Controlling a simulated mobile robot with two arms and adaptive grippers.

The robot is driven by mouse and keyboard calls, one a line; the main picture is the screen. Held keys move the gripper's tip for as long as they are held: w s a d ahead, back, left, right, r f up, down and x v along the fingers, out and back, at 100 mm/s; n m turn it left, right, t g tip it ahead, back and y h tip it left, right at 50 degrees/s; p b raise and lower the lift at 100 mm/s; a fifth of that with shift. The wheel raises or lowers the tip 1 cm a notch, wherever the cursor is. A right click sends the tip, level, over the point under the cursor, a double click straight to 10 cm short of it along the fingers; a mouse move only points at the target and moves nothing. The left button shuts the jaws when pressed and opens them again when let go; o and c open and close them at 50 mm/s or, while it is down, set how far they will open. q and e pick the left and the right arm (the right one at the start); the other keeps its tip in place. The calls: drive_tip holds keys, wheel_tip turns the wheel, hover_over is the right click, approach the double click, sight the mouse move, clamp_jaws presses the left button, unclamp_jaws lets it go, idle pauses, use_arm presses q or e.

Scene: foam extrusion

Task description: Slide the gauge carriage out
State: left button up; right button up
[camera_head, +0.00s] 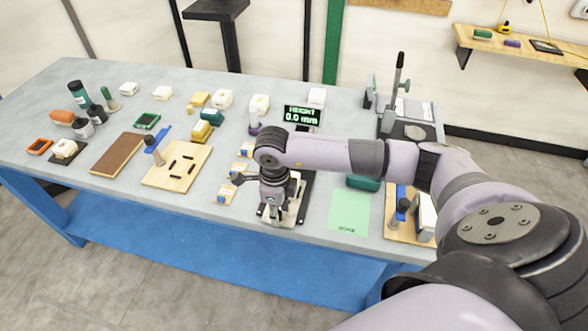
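My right arm reaches in from the right, and my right gripper (272,214) points down over the height gauge near the table's front edge. The gauge shows as a dark base with a pale plate (292,214), partly hidden under my wrist and fingers. I cannot make out the carriage apart from the gripper, nor whether the fingers are shut on it. A black display (302,115) behind reads "HEIGHT 0.0 mm" in green. My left gripper is not in view.
Left of the gauge are small labelled blocks (226,193) and a wooden board (178,167) with dark pieces. A green sheet (350,211) lies right of it, then a wooden tray (395,222) with a blue fixture. A lever stand (397,95) stands at the back right.

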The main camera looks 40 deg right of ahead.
drive_tip(key=shift+o, duration=1.1)
drive_tip(key=shift+r, duration=0.1)
drive_tip(key=shift+r+p, duration=1.45)
drive_tip(key=shift+r, duration=1)
